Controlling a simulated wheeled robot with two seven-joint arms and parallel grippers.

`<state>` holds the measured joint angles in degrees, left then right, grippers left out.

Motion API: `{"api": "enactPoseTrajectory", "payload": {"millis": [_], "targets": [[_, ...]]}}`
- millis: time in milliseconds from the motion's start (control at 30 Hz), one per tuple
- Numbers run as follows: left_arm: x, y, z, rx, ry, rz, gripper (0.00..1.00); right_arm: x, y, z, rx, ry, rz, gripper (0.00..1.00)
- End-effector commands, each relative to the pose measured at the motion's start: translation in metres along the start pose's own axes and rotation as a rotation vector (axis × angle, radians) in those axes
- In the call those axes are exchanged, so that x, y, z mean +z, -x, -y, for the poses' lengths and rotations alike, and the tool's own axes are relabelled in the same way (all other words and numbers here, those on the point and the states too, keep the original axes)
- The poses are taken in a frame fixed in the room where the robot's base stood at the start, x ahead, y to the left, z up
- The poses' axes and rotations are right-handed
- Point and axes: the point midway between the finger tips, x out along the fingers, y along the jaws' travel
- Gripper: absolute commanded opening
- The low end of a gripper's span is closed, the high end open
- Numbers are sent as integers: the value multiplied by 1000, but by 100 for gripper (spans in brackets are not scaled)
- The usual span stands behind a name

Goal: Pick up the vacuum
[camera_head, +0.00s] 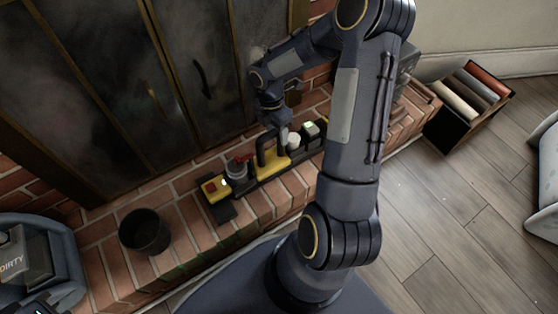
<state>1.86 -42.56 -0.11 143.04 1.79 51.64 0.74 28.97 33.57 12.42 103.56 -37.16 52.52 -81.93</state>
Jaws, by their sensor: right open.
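The vacuum (272,164) is a yellow and black handheld unit with a red part and a clear cup near its left end. It lies along the brick hearth in front of the fireplace doors, its dark loop handle standing up near the middle. My right gripper (279,120) points down just above the handle. Its fingers are small and dark here, and I cannot tell whether they touch the handle. My right arm crosses the middle of the view and hides part of the hearth to the right. I cannot make out my left gripper.
A dark round bucket (144,232) stands on the hearth left of the vacuum. A blue-grey bin (65,262) with a box marked DIRTY is at the lower left. A black rack (452,128) with rolled items stands right. The wooden floor (445,220) is clear.

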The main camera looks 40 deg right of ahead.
Motion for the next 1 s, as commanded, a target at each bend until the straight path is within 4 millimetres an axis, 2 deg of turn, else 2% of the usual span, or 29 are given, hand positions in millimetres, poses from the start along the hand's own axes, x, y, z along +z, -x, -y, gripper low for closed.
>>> {"api": "enactPoseTrajectory", "payload": {"millis": [33,233,267,633,1000], "targets": [[1,-3,1,0,0,0,0,0,-5,0,0,0,0,51],[1,-1,1,0,0,0,0,0,-4,0,2,0,1,51],[1,-1,1,0,0,0,0,0,-4,0,2,0,1,48],[1,-1,1,0,0,0,0,0,-4,0,1,-1,1,0],[0,-1,0,0,0,0,0,0,-2,0,2,-2,2,0]]}}
